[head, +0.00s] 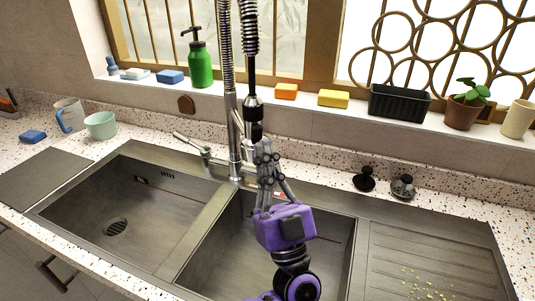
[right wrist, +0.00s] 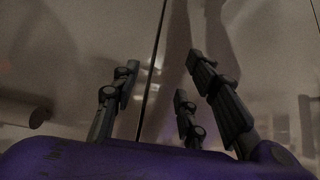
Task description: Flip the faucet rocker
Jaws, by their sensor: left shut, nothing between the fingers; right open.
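The tall metal faucet (head: 233,140) stands behind the double sink, with a coiled spring hose. Its black and silver spray head (head: 253,112) hangs downward; a rocker cannot be made out on it. A side lever (head: 190,142) points out to the left at the faucet's base. My left gripper (head: 265,147) is shut and empty, pointing up just below the spray head. Its fingertips overlap the lower end of the spray head, and I cannot tell whether they touch. My right gripper (right wrist: 163,72) is open and empty in the right wrist view, before a dim, blurred brownish surface.
Two sink basins (head: 205,222) are empty, with a drainboard (head: 430,262) at right. Black and grey stoppers (head: 365,179) stand behind it. A green soap bottle (head: 200,62), sponges, a black planter (head: 398,102) and a potted plant (head: 465,108) line the sill.

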